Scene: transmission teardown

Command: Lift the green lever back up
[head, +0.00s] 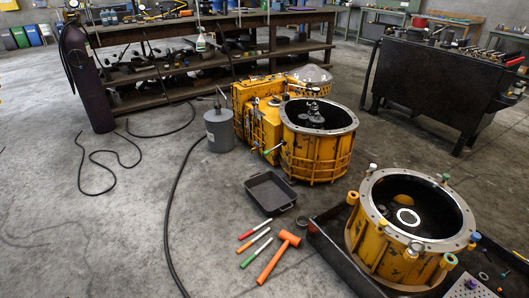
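A yellow transmission housing (318,152) with a wide open round end stands on the floor in the middle. A small lever with a greenish tip (267,152) shows low on its front left side; it is too small to tell surely whether it is the green lever or how it is tilted. Neither of my grippers is in view.
A second yellow ring housing (361,247) stands in a black tray (322,235) at the lower right. A grey can (219,131), a black pan (270,193), an orange hammer (279,256) and several coloured-handled tools lie nearby. A black hose (168,221) crosses the floor. Workbenches stand behind. The left floor is mostly clear.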

